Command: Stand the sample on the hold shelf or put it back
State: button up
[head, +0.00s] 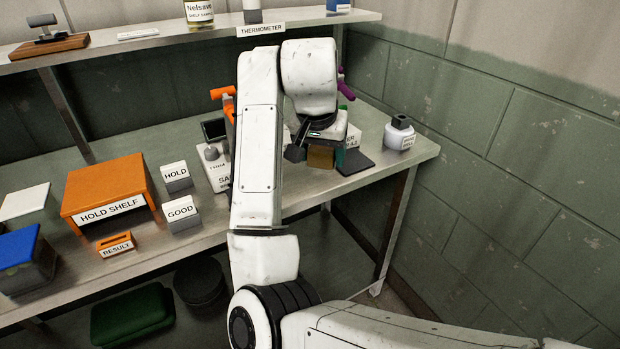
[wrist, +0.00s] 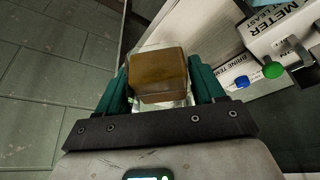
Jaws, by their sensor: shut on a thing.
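The sample, a clear block-shaped jar with brown-gold contents (wrist: 157,72), sits between the teal fingers of my gripper (wrist: 159,88) in the wrist view. The gripper is shut on it. In the head view the jar (head: 320,157) shows small and partly covered below my wrist, near the right end of the bench; I cannot tell whether it touches anything beneath. The orange hold shelf (head: 107,178) stands at the left of the bench, its top bare, well away from my gripper.
HOLD (head: 176,177) and GOOD (head: 181,213) blocks stand right of the shelf, with an orange RESULT holder (head: 115,244) in front. A blue-lidded box (head: 22,260) is at far left. A labelled meter (wrist: 285,35) is close beside my gripper. A white bottle (head: 399,133) stands right.

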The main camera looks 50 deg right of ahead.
send_over(310, 180)
jog(key=a, duration=0.1)
jog(key=f, duration=0.4)
jog(key=s+f, duration=0.1)
jog(key=f, duration=0.1)
jog(key=shift+a+f, duration=0.15)
jog(key=shift+f, duration=0.1)
jog(key=shift+w+f, duration=0.15)
jog(key=shift+f, duration=1.45)
jog(key=o, duration=1.2)
jog(key=shift+f, duration=0.1)
jog(key=v, duration=1.2)
